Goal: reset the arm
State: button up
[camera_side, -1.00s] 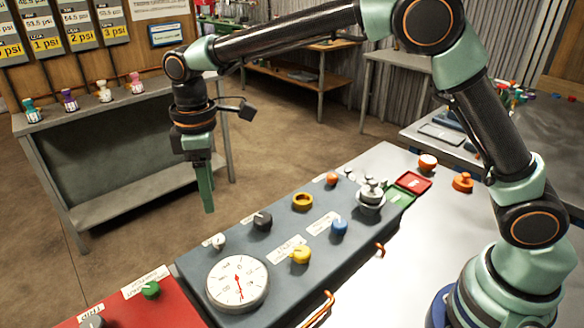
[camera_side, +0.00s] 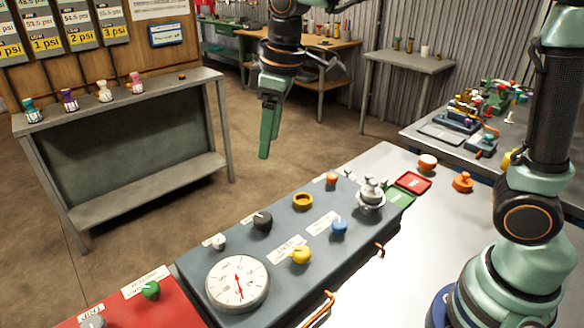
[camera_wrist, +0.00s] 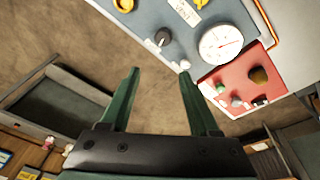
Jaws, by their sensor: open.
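My gripper (camera_side: 268,125) hangs high over the floor, beyond the far edge of the blue-grey panel (camera_side: 270,225), fingers pointing down. It is empty. In the wrist view my gripper (camera_wrist: 160,95) shows its two green fingers spread apart with nothing between them, floor behind. The panel carries a white dial gauge (camera_side: 238,284) with a red needle, a yellow knob (camera_side: 300,253), a blue knob (camera_side: 339,227), a black knob (camera_side: 263,221) and a yellow-orange ring (camera_side: 303,201). My gripper touches none of these.
A grey bench (camera_side: 130,90) at the left holds several small coloured bottles. A red panel (camera_side: 125,305) with a green knob (camera_side: 151,290) is at the front left. Red (camera_side: 413,183) and green trays lie at the panel's right end. Open floor (camera_side: 250,180) lies below my gripper.

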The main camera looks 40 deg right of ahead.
jog(key=s+d+f+m+t, duration=0.1)
jog(key=s+d+m+t, duration=0.2)
jog(key=s+d+m, duration=0.4)
jog(key=s+d, duration=0.5)
jog(key=shift+h, duration=0.3)
dwell(1.0)
